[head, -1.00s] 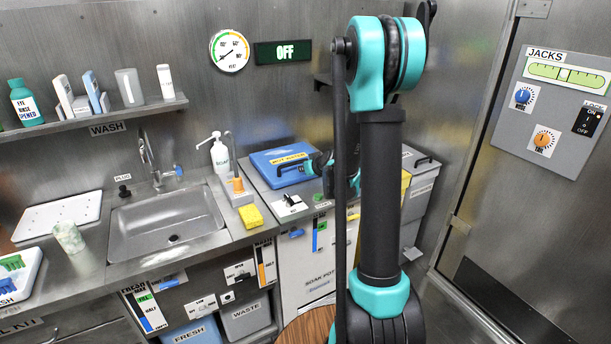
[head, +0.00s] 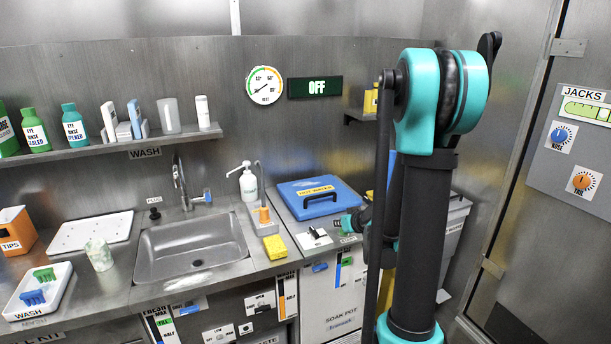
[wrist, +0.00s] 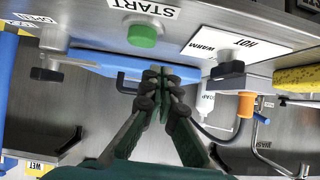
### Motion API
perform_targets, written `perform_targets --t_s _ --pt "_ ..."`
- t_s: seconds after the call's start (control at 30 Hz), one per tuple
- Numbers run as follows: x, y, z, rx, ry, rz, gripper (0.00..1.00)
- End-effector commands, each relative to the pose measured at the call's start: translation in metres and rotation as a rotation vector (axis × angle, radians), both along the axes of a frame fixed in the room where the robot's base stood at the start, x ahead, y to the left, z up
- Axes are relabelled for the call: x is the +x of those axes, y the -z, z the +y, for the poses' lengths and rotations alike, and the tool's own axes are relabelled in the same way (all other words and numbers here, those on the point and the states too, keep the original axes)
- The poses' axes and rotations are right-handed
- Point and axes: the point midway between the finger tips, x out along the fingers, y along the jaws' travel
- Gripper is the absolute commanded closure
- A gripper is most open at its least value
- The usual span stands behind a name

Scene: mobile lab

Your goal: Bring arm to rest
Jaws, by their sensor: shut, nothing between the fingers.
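My arm stands upright at the right of the head view, its teal elbow at the top and its forearm folded behind the black upper link. My gripper (wrist: 160,85) is in the middle of the wrist view, its fingers together and empty. In the head view the gripper is mostly hidden behind the arm. In the wrist view the fingers appear in front of the blue hot water lid (wrist: 105,62), which also shows in the head view (head: 312,190). I cannot tell any contact there.
A green start button (wrist: 143,36) and a hot/warm switch (wrist: 232,68) sit close to the gripper in the wrist view. The sink (head: 190,248), soap bottle (head: 248,182) and yellow sponge (head: 275,247) are left of the arm. A jacks panel (head: 580,150) is on the right.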

Motion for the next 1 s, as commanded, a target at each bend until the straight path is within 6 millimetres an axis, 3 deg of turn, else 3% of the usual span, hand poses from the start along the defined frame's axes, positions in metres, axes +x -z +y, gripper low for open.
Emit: perform_targets --t_s 0.3,0.63,0.8,1.0 --pt "-0.107 0.004 0.024 -0.013 0.036 0.269 1.0" --pt "-0.223 0.023 0.012 -0.076 0.181 0.516 1.0" --pt "-0.258 0.03 0.002 -0.104 0.248 0.582 1.0" --pt "-0.269 0.032 -0.002 -0.114 0.276 0.604 1.0"
